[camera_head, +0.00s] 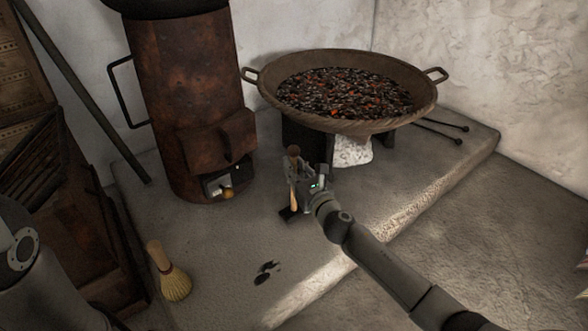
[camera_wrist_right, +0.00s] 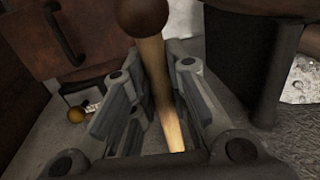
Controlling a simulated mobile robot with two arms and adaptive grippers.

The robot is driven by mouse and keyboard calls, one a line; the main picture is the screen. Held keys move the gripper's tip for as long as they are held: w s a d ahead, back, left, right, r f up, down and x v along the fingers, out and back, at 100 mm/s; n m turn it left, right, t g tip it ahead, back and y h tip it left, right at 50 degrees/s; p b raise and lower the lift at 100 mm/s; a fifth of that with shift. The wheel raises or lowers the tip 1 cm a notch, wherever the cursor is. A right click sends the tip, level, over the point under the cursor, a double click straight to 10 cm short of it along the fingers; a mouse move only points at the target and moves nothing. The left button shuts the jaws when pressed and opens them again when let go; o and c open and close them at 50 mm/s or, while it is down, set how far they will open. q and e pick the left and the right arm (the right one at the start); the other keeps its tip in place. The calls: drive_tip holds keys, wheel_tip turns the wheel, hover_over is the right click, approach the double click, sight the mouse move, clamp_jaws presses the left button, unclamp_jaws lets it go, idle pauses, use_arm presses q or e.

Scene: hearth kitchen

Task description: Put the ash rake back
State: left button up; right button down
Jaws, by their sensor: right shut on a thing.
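The ash rake (camera_head: 294,198) has a light wooden handle with a dark ball at its top end and a dark flat head low down. My right gripper (camera_head: 299,178) is shut on its handle, in front of the stove and the pan. In the right wrist view the handle (camera_wrist_right: 151,62) stands between the two fingers, with the ball end at the top of the picture. The rake is close to upright; I cannot tell whether its head touches the hearth slab. My left arm shows at the left edge, but its gripper is out of view.
A rusty stove (camera_head: 188,100) with a small opening low down stands behind left. A wide pan of embers (camera_head: 430,95) is behind right. A hand broom (camera_head: 173,282) is at front left. Dark ash (camera_head: 266,270) lies on the slab (camera_head: 215,245). Two dark rods (camera_head: 440,133) lie at right.

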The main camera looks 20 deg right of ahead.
drive_tip(key=shift+f, duration=0.15)
drive_tip(key=c, duration=1.4)
unclamp_jaws()
drive_tip(key=shift+s+r, duration=0.1)
drive_tip(key=shift+r, duration=0.15)
drive_tip(key=shift+s+d+p, duration=0.35)
drive_tip(key=shift+s+p, duration=0.2)
drive_tip(key=shift+s, duration=1.4)
drive_tip(key=shift+s+d+p, duration=0.3)
drive_tip(key=shift+s+p, duration=0.3)
drive_tip(key=shift+s, duration=1.35)
drive_tip(key=shift+s+d+p, duration=0.35)
drive_tip(key=shift+s+p, duration=0.2)
drive_tip(key=shift+s, duration=1.4)
